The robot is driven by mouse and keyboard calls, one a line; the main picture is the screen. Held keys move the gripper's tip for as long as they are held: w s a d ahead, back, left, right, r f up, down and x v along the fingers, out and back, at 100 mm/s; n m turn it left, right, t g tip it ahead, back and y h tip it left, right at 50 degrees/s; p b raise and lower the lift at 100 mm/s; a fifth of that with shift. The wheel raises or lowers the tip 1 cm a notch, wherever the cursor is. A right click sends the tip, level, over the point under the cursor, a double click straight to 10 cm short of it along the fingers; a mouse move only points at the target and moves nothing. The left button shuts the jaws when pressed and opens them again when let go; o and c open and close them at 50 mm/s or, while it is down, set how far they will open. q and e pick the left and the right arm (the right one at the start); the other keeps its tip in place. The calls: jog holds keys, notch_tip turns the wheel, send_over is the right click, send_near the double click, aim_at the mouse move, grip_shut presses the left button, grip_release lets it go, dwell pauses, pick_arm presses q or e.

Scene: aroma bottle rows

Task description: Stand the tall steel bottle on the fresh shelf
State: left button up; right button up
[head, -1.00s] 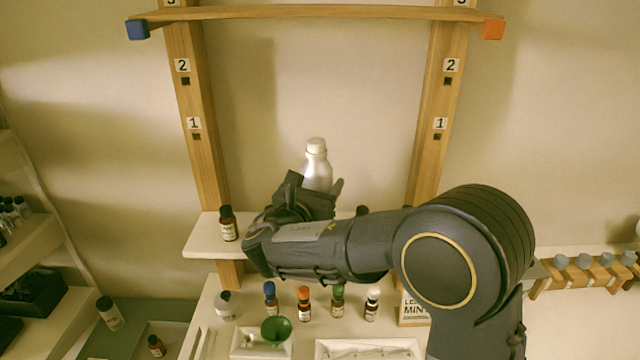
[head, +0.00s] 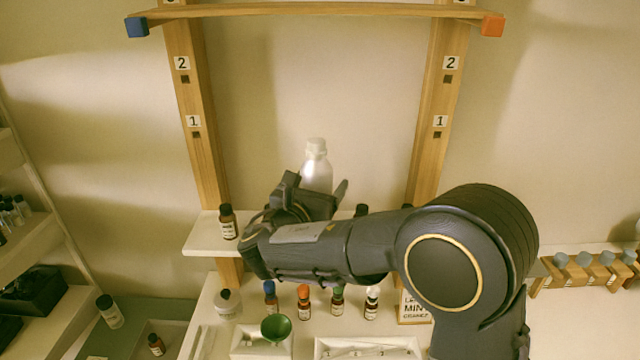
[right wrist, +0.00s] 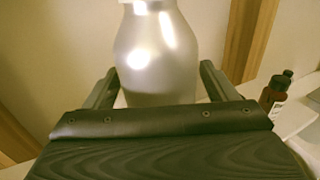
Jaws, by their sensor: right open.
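The tall steel bottle (head: 316,172) stands upright at the white shelf (head: 203,240) between the wooden posts; its base is hidden behind my right gripper. My right gripper (head: 318,194) is open, with its fingers to either side of the bottle's lower part. In the right wrist view the silver bottle (right wrist: 156,60) rises between the two spread fingers (right wrist: 158,90), with a gap beside each. My left gripper is not in view.
A small brown bottle (head: 228,222) stands at the shelf's left end. Below are several small bottles with coloured caps, a green funnel (head: 276,328) and white trays. An upper wooden shelf (head: 320,11) spans the posts.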

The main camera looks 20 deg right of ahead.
jog(key=b+v, duration=0.3)
jog(key=v, duration=0.8)
jog(key=s+d+f+m+g+y, duration=0.2)
jog(key=s+d+f+m+g, duration=0.25)
jog(key=d, duration=0.35)
jog(key=s+d+f+m+g+y, duration=0.2)
jog(key=s+d+f+m+g, duration=0.3)
jog(key=d, duration=0.3)
jog(key=s+d+f+m+g+y, duration=0.1)
jog(key=s+f+m+g+y, duration=0.1)
jog(key=s+f+m+y, duration=0.55)
jog(key=s+a+r+m+t+y, duration=0.1)
jog(key=s+a+m+t+y, duration=0.2)
jog(key=s+a+m, duration=0.3)
jog(key=s+m, duration=0.3)
jog(key=m, duration=0.4)
jog(key=shift+a+y, duration=0.3)
jog(key=shift+y, duration=0.05)
